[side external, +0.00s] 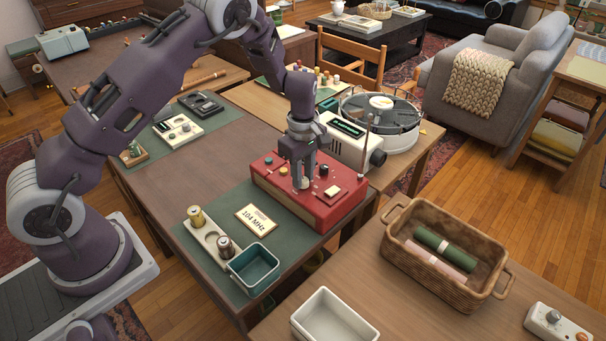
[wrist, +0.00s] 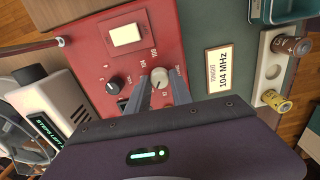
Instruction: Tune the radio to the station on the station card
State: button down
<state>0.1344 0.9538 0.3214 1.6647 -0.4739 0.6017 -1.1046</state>
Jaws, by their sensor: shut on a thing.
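The red radio (side external: 322,213) sits on the dark table, with knobs and a pale button on its top panel. My gripper (side external: 299,182) points down onto that panel. In the wrist view its two fingers (wrist: 161,84) stand on either side of a light grey tuning knob (wrist: 159,76), shut on it. Small markings ring the knob, too small to read surely. The knob's pointer setting cannot be told. The station card (side external: 257,219) lies on the green mat in front of the radio and reads 104 MHz; it also shows in the wrist view (wrist: 218,71).
A dark knob (wrist: 113,85) is beside the gripped knob. A white device with a lit display (side external: 353,144) stands close behind the radio. A battery holder (side external: 207,234) and teal bin (side external: 253,269) are near the front edge. A basket (side external: 398,253) is to the right.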

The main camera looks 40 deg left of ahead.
jog(key=m, duration=0.4)
jog(key=shift+a, duration=0.1)
jog(key=m, duration=0.6)
jog(key=shift+w, duration=0.1)
jog(key=m, duration=0.9)
jog(key=shift+m, duration=0.3)
jog(key=c, duration=1.1)
grip_release()
jog(key=shift+r, duration=0.1)
